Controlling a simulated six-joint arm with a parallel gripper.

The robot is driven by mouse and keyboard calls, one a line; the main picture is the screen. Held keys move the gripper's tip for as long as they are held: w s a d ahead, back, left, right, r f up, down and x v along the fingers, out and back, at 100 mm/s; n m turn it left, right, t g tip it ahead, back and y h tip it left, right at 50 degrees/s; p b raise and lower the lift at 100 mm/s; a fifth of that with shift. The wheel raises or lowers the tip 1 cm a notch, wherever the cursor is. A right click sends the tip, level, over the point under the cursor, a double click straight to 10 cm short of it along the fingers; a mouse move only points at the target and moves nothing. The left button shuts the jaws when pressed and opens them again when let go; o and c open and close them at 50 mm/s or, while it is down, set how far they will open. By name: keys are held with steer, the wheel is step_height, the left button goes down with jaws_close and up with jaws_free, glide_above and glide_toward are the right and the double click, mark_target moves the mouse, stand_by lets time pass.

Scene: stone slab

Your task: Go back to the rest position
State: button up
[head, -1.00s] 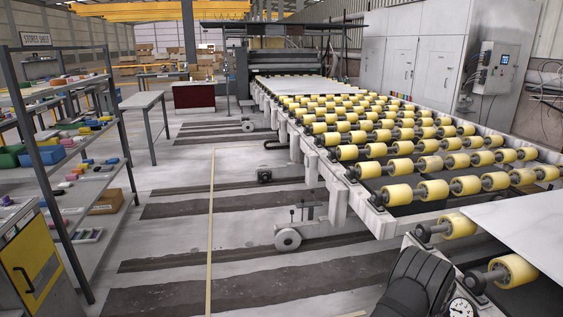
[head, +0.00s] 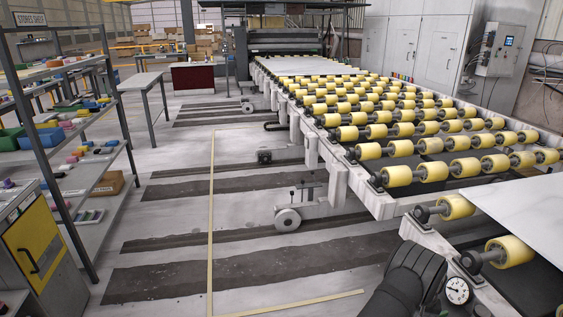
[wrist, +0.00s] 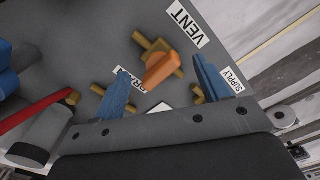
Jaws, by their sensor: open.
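My gripper (wrist: 158,80) shows in the wrist view with two blue textured fingers spread apart on a dark grey bar with bolts. An orange handle (wrist: 160,69) on a brass fitting (wrist: 150,42) lies between and beyond the fingers, in the picture. Whether a finger touches it I cannot tell; nothing is clamped. In the head view a black ribbed part of my arm (head: 415,268) shows at the lower right, and my gripper is out of that view.
A grey panel carries labels VENT (wrist: 187,23) and SUPPLY (wrist: 232,80), with a partly covered third label. A red handle (wrist: 38,114) is at left. The head view shows a roller conveyor, a white slab (head: 520,222), a gauge (head: 457,290), shelves (head: 95,170) and open floor.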

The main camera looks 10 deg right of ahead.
steer(key=m, duration=0.5)
steer(key=shift+m, duration=2.8)
steer(key=o, duration=0.7)
steer(key=w+r+m, duration=0.1)
steer(key=w+r, duration=0.5)
steer(key=r, duration=0.6)
steer(key=w+r, duration=0.6)
steer(key=r, duration=0.7)
step_height(320, 180, down, 10)
steer(key=shift+d+r, duration=0.1)
